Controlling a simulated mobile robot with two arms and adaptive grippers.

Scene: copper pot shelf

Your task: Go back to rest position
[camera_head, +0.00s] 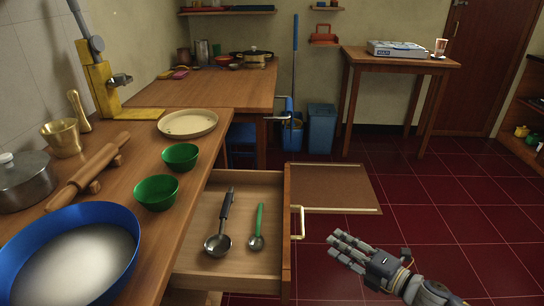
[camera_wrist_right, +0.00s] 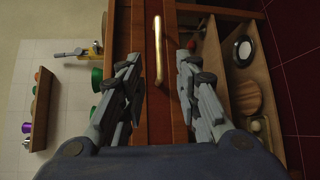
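My right gripper (camera_head: 350,250) is at the lower right of the head view, over the red floor, to the right of the open drawer (camera_head: 190,226) and apart from its handle (camera_head: 297,222). Its fingers are spread and empty. In the right wrist view my right gripper (camera_wrist_right: 161,65) is also open, and the brass drawer handle (camera_wrist_right: 158,50) shows beyond and between the fingers. A metal ladle (camera_head: 218,241) and a green-handled spoon (camera_head: 257,240) lie in the drawer. My left gripper is not in view.
The counter (camera_head: 222,121) at left holds a blue bowl (camera_head: 125,225), green bowls (camera_head: 157,193), a rolling pin (camera_head: 100,165) and a yellow press (camera_head: 99,88). A brown panel (camera_head: 335,187) juts out right of the drawer. The red floor (camera_head: 465,215) at right is clear.

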